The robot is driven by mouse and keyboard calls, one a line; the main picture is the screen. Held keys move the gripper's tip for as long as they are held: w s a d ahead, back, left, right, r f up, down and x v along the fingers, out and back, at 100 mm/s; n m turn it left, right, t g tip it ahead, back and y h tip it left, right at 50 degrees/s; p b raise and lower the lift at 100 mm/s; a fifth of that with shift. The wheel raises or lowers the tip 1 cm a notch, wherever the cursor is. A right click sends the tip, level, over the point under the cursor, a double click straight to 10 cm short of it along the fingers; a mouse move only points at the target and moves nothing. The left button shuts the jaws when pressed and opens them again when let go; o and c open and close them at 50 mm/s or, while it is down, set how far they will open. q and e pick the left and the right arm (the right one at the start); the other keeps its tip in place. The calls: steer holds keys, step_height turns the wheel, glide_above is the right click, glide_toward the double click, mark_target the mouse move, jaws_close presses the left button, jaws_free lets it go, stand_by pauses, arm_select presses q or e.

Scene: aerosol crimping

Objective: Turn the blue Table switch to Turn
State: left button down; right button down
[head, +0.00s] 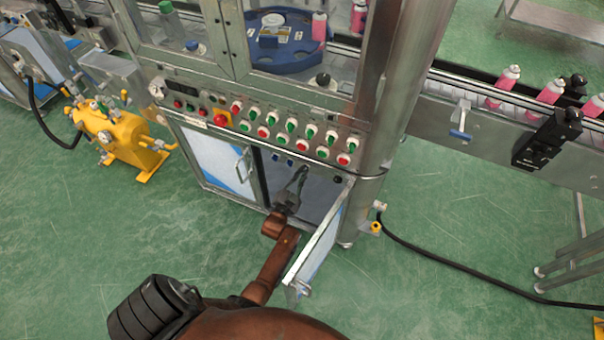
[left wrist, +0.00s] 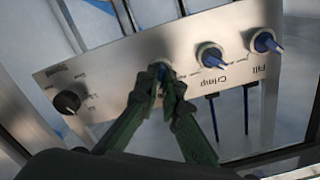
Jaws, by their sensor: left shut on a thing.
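The blue Table switch (left wrist: 161,68) is the left one of three blue switches on a metal panel (left wrist: 120,72), which appears upside down in the left wrist view. My left gripper (left wrist: 166,80) is shut on this switch, and its fingers hide most of it and any label at it. The switch's setting cannot be read. In the head view my left gripper (head: 299,176) reaches into the open cabinet under the button row. My right gripper is in neither view.
Blue switches marked Crimp (left wrist: 212,58) and Fill (left wrist: 265,43) sit to the right of the gripper; a black Speed knob (left wrist: 68,102) sits to the left. The open cabinet door (head: 322,240) stands right of my arm. A closed door (head: 215,160) is left.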

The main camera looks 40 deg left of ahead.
arm_select(q)
steer(key=shift+f+m, duration=0.1)
steer(key=shift+m, duration=1.1)
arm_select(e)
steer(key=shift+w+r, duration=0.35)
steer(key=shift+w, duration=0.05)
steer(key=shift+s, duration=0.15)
arm_select(q)
steer(key=c, duration=2.1)
jaws_free()
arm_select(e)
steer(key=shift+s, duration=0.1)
arm_select(q)
steer(key=v, duration=0.7)
steer(key=shift+s, duration=0.25)
